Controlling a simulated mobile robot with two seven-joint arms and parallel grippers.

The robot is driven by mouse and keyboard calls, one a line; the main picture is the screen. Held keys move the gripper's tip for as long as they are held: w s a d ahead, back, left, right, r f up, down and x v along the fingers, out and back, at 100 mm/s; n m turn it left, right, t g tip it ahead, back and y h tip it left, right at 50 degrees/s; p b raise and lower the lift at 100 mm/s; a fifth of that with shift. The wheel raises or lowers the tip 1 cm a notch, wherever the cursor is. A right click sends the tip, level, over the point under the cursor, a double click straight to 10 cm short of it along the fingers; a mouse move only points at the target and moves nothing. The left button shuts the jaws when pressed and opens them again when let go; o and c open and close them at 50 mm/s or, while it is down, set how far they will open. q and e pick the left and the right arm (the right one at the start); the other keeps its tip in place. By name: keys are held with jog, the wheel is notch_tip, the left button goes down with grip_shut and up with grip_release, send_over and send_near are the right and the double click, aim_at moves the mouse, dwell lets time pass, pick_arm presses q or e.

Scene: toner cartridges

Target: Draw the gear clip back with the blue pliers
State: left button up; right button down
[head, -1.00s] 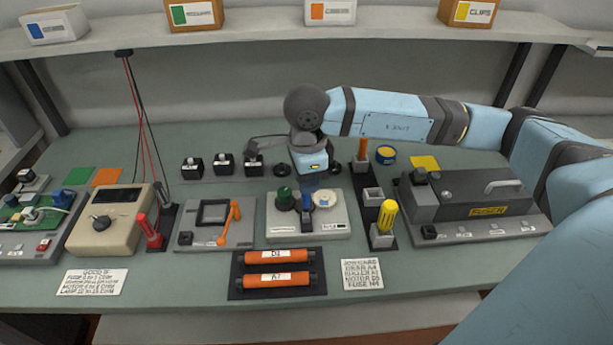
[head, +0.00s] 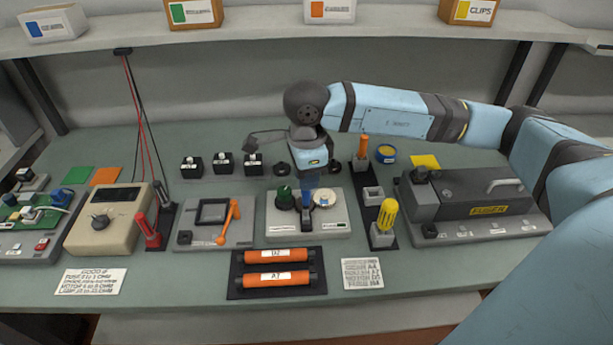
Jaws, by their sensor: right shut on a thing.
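The blue pliers (head: 311,181) point down, with their handle end at my right gripper (head: 312,172), which is shut on them. They stand over the light grey gear stand (head: 340,226), between a dark green gear (head: 284,195) and a white gear (head: 323,198). A small blue piece shows low between the gears; I cannot tell whether it is the pliers' tip or the gear clip. The clip itself is not clearly visible. My left gripper is out of view.
An orange-lever fixture (head: 213,222) is left of the stand. Right are a yellow-handled tool (head: 386,219) and the dark fuser unit (head: 470,198). Two orange rollers (head: 276,254) lie in front. Small black blocks (head: 222,162) stand behind left.

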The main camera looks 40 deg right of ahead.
jog(key=shift+r+p, duration=0.95)
jog(key=shift+r, duration=1.25)
jog(key=shift+r+p, duration=0.7)
jog(key=shift+r, duration=0.95)
